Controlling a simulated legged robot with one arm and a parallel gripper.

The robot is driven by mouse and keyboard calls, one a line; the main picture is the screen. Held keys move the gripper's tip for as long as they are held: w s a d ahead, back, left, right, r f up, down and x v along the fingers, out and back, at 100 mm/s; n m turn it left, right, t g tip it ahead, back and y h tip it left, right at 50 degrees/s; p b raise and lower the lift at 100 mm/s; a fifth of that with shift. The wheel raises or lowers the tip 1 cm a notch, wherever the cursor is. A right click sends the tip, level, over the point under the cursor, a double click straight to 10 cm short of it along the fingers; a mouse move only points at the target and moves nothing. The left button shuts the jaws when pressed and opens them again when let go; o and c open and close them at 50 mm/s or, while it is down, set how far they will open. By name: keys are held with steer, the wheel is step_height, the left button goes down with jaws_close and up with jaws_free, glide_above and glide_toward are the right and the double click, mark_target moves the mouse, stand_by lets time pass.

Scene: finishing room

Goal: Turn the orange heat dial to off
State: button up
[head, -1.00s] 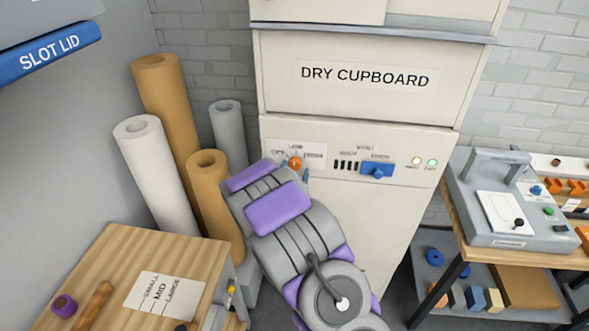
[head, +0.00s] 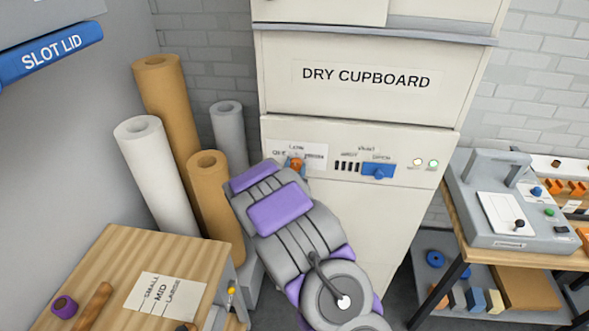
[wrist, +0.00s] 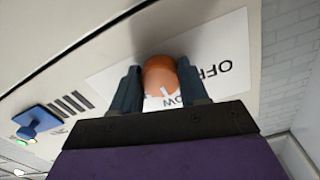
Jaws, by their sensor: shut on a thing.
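The orange heat dial (head: 296,163) sits on the left of the dry cupboard's control panel, partly hidden by my arm in the head view. In the wrist view the orange dial (wrist: 160,77) lies between my two fingers, with a white pointer mark on its face. My gripper (wrist: 161,88) is shut on the dial. The white label (wrist: 225,58) behind it shows "OFF" to the right of the dial and "LOW" below it, partly covered by my gripper. In the head view my arm hides the fingertips.
A blue slider or knob (head: 379,171) and two small lights (head: 425,163) are on the same panel to the right. Tall rolls (head: 160,190) stand close on the left. A wooden bench (head: 100,260) is at lower left, a table with a grey machine (head: 510,205) at right.

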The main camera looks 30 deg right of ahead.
steer(key=shift+c, duration=1)
steer(key=n+p, duration=0.3)
steer(key=n, duration=0.2)
steer(key=shift+s+n, duration=0.1)
steer(key=shift+n, duration=0.3)
steer(key=n+p, duration=0.2)
steer(key=n, duration=0.4)
steer(key=shift+d+f, duration=0.1)
steer(key=shift+f, duration=0.05)
steer(key=shift+n, duration=0.3)
steer(key=o, duration=1)
steer(key=shift+o, duration=0.2)
steer(key=shift+a, duration=0.2)
